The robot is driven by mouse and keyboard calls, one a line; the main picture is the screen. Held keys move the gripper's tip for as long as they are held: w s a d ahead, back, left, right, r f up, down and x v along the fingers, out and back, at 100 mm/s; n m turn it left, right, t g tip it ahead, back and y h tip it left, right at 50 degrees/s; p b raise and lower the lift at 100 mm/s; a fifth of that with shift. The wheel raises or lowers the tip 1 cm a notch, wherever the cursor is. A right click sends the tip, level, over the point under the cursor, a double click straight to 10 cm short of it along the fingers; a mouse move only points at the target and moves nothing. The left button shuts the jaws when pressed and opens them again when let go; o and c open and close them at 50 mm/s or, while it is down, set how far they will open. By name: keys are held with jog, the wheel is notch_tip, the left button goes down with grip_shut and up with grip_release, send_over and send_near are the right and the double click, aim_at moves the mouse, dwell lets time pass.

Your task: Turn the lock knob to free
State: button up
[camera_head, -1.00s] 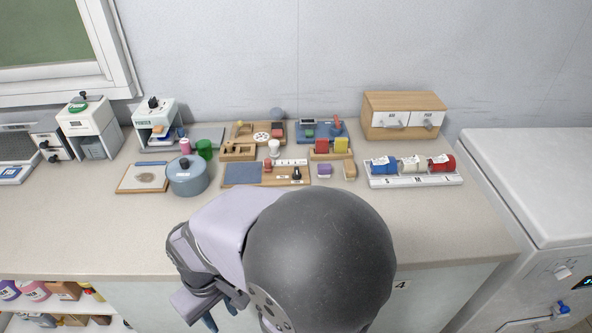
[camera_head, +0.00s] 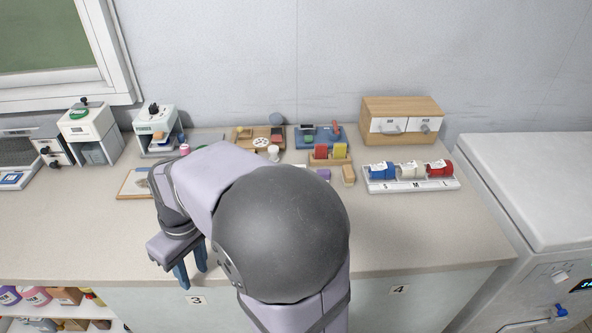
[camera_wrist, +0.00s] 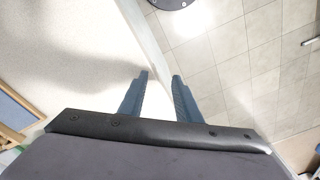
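No knob in view can be read as marked lock or free, so I cannot tell for sure which one is the lock knob. A wooden board with a small black knob and white labels, seen earlier in the middle of the counter, is now hidden behind my arm. My gripper (camera_head: 191,272) is over the counter's front edge, above the panel marked 3, well away from the objects on the counter. In the wrist view my gripper (camera_wrist: 161,75) has its two blue fingers apart, with nothing between them.
The counter (camera_head: 70,225) is bare along its front. At the back stand two white machines with knobs (camera_head: 87,122) (camera_head: 156,129), small wooden trays (camera_head: 259,137), a wooden drawer box (camera_head: 401,104) and a spool rack (camera_head: 412,186). A white appliance (camera_head: 545,190) stands at the right.

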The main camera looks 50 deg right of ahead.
jog(key=w+d+r+m+p, duration=0.1)
jog(key=d+m, duration=0.1)
jog(key=d, duration=0.3)
jog(key=w+d+r+m+t+h+p, duration=0.1)
jog(key=w+d+r+p, duration=0.1)
jog(key=d, duration=0.3)
jog(key=w+d+r+m+p, duration=0.1)
jog(key=w+d+m+p, duration=0.1)
jog(key=d, duration=0.4)
jog(key=shift+r+m+t+h, duration=0.25)
jog(key=shift+m+t+h, duration=0.05)
jog(key=shift+t, duration=0.1)
jog(key=s+d+r+m+h+p, duration=0.1)
jog(key=s+d+m+p, duration=0.15)
jog(key=d, duration=0.65)
jog(key=s+d+r+m+h+p, duration=0.1)
jog(key=d+r+m+h+p, duration=0.15)
jog(key=d, duration=0.75)
jog(key=shift+t+y, duration=0.3)
jog(key=shift+y, duration=0.15)
jog(key=shift+a+p+x, duration=0.15)
jog(key=shift+p+x, duration=0.25)
jog(key=shift+x, duration=1.65)
jog(key=shift+a+p+x, duration=0.15)
jog(key=shift+p+x, duration=0.25)
jog(key=shift+x, duration=1.65)
jog(key=shift+w, duration=0.1)
grip_shut()
